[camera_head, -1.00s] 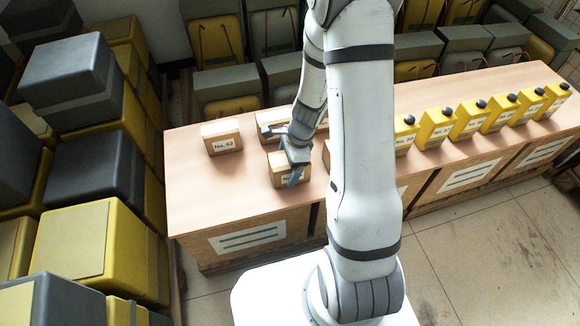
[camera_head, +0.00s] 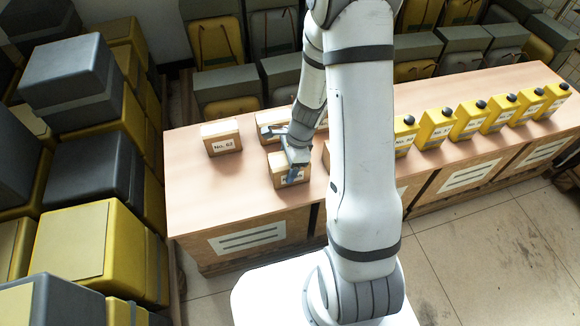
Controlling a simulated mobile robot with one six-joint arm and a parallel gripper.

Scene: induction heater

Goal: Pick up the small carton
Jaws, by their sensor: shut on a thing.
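A small tan carton (camera_head: 278,173) with a white label stands near the front edge of the wooden counter, left of my arm. My gripper (camera_head: 294,172) is over its right side, shut on it, and a finger covers most of the label. The carton looks upright; whether its base touches the counter I cannot tell. Another small carton (camera_head: 221,138), labelled "No. 62", stands on the counter to the left. A further carton (camera_head: 268,124) stands behind my gripper, partly hidden by it.
The wooden counter (camera_head: 200,190) is clear at its front left. A row of several yellow boxes (camera_head: 437,128) with dark knobs stands on its right part. My arm hides the counter's middle. Stacked yellow and grey cases (camera_head: 75,240) fill the left side; more cases line the back.

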